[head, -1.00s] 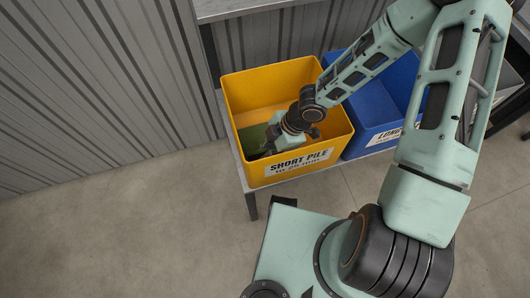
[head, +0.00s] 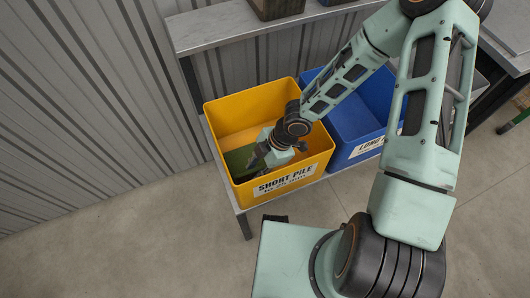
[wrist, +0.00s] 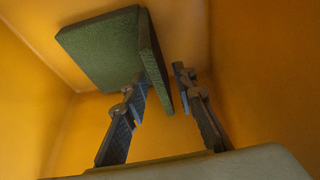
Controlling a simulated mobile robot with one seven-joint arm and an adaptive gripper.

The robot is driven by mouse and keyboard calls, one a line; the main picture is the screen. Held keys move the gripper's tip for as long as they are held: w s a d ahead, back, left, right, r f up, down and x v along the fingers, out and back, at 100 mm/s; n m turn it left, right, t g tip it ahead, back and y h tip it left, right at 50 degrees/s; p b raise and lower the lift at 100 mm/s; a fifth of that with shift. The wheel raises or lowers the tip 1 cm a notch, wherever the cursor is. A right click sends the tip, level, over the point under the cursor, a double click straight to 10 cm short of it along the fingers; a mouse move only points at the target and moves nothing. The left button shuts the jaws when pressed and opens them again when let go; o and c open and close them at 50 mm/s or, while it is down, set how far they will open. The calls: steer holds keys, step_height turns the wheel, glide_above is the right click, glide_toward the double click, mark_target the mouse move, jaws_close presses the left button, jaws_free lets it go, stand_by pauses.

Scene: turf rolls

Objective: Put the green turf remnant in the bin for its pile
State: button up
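The green turf remnant (head: 238,160) is inside the yellow bin (head: 228,112), whose front label reads SHORT PILE. In the wrist view the remnant (wrist: 100,48) is a thick green piece with a folded or bent side, tilted near the bin's wall and floor. My gripper (head: 257,158) is down inside the yellow bin beside the remnant. In the wrist view my gripper (wrist: 160,78) has its fingers apart, with part of the green piece reaching between them. A gap shows between the right finger and the remnant. Contact at the left finger is hard to tell.
A blue bin (head: 352,122) with a partly hidden LONG label stands right of the yellow bin on a low grey bench. A grey shelf (head: 215,27) holding dark containers is behind. Yellow walls surround my gripper closely. Ribbed metal wall is at left.

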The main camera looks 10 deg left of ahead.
steer(key=p+v, duration=0.6)
steer(key=v, duration=0.3)
steer(key=shift+r, duration=0.15)
stand_by(0.4)
